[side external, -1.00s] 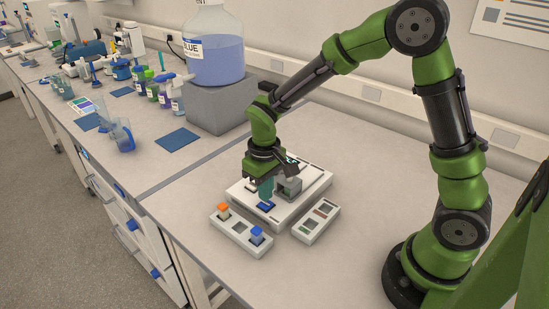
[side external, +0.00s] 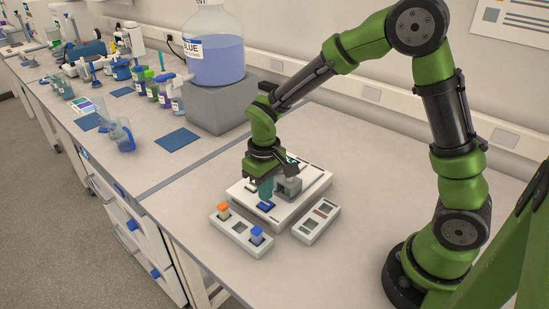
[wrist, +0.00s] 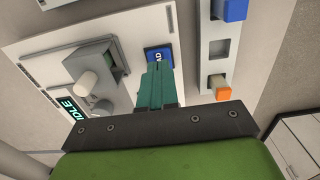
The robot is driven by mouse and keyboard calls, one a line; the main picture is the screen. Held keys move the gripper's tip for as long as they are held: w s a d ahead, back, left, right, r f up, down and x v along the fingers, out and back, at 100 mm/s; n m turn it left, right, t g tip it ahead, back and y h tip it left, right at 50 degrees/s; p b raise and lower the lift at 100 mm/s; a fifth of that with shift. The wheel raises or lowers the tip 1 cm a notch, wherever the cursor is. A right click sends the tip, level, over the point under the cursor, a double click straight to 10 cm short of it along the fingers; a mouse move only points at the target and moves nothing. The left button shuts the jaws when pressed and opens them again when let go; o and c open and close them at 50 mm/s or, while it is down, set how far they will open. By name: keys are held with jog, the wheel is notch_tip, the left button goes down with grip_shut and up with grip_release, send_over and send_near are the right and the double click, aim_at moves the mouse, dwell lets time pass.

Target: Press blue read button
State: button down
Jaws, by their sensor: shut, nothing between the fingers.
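The blue read button (side external: 266,206) is on the front of a white instrument (side external: 300,206). It also shows in the wrist view (wrist: 158,54), with part of its white lettering covered by my fingers. My gripper (side external: 265,198) is shut and empty, pointing down at the button. In the wrist view the closed teal fingertips (wrist: 158,68) overlap the button's edge. I cannot tell whether they touch it. A small display on the instrument reads IDLE (wrist: 68,108).
A white rack (side external: 240,231) with an orange-capped and a blue-capped cuvette stands in front of the instrument. Another white block (side external: 315,222) lies to its right. The instrument's grey housing (side external: 289,187) rises beside my gripper. A large blue bottle (side external: 214,50) stands behind.

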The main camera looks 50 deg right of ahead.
jog(key=shift+f, duration=1.05)
dwell(0.4)
jog(key=shift+r, duration=3.55)
jog(key=shift+f, duration=0.1)
jog(key=s+d+r+m+t+y, duration=0.2)
jog(key=s+r+t, duration=0.5)
jog(key=s+r, duration=0.6)
jog(key=shift+s+d+r+m, duration=0.25)
jog(key=shift+s+d+m, duration=0.2)
jog(key=shift+s+m, duration=0.45)
